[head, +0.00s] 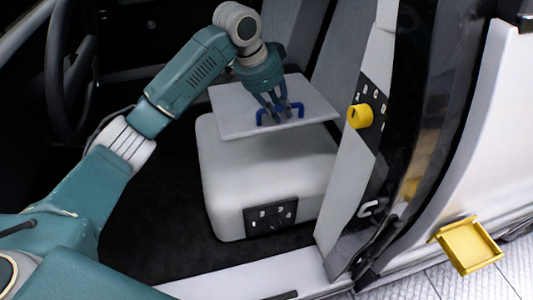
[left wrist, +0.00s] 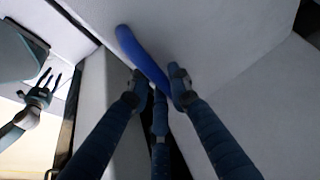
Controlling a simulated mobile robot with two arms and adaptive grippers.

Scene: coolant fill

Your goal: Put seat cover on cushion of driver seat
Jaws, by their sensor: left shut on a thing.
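The seat cover (head: 235,112) is a thin, flat, light grey panel with a blue handle (head: 299,105) on top. My left gripper (head: 279,114) is shut on that handle and holds the cover over the driver seat cushion (head: 222,165), a pale block. The cover is slightly tilted and overhangs the cushion on the right; a gap shows at its front. Whether its back edge touches is hidden. In the left wrist view the fingers close around the blue handle (left wrist: 135,47) against the pale cover (left wrist: 215,35). My right gripper (left wrist: 43,92) shows small at the left there, fingers spread and empty.
The seat back (head: 345,60) rises behind the cushion. A door pillar with a yellow knob (head: 360,116) stands close at the right. The steering wheel (head: 70,65) is at the upper left. A yellow tray (head: 470,246) sticks out at the lower right. Dark floor is clear before the seat.

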